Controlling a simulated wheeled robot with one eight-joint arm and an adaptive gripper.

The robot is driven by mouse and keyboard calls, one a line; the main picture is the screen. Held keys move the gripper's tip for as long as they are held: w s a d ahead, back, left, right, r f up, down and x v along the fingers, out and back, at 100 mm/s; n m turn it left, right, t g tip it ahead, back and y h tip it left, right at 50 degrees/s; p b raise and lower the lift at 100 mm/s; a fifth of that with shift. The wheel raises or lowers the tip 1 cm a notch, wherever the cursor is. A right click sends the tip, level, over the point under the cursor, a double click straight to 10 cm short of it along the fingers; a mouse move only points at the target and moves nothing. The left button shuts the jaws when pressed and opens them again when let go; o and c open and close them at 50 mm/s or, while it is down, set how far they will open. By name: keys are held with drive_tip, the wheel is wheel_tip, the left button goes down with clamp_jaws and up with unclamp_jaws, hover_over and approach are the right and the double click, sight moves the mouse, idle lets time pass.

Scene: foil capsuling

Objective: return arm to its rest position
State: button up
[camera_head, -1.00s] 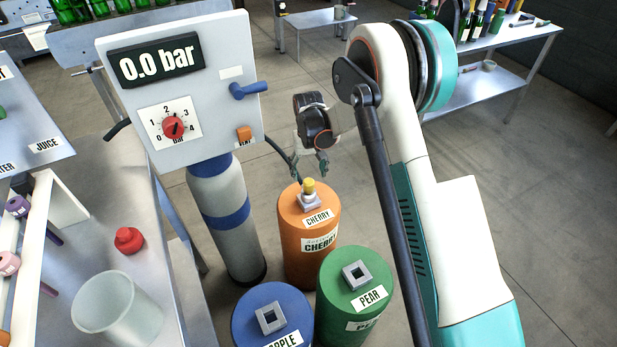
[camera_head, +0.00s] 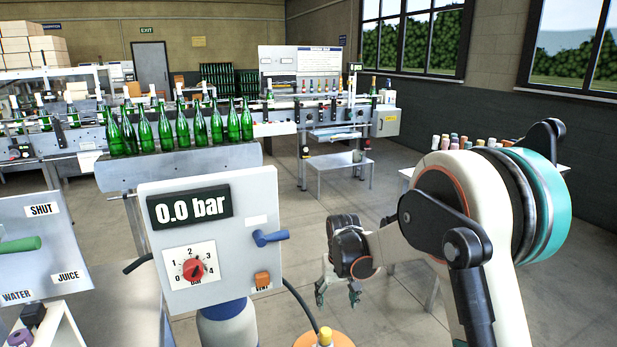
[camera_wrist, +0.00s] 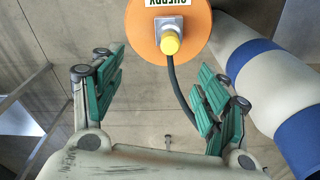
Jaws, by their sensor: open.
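My arm's upper links stand at the right of the head view.
The panel reads 0.0 bar and has a red dial (camera_head: 193,269) and a blue lever (camera_head: 270,238). A hose (camera_wrist: 182,95) runs from the cylinder's fitting. Green bottles (camera_head: 183,128) stand on a conveyor behind. A small table (camera_head: 338,162) stands farther back. Open floor lies around my gripper.

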drive_tip(key=s+d+r+t, duration=0.1)
drive_tip(key=s+d+r, duration=0.2)
drive_tip(key=s+r, duration=0.5)
drive_tip(key=s+d+r+t, duration=0.2)
drive_tip(key=s+d+r, duration=0.25)
drive_tip(key=r, duration=0.45)
drive_tip(key=s+d+r+t, duration=0.1)
drive_tip(key=s+d, duration=0.1)
drive_tip(key=s, duration=0.8)
drive_tip(key=s+d+r+m+t, duration=0.1)
drive_tip(key=s+d+t, duration=0.1)
drive_tip(key=s, duration=0.8)
drive_tip(key=shift+s+d, duration=0.15)
drive_tip(key=shift+d, duration=0.05)
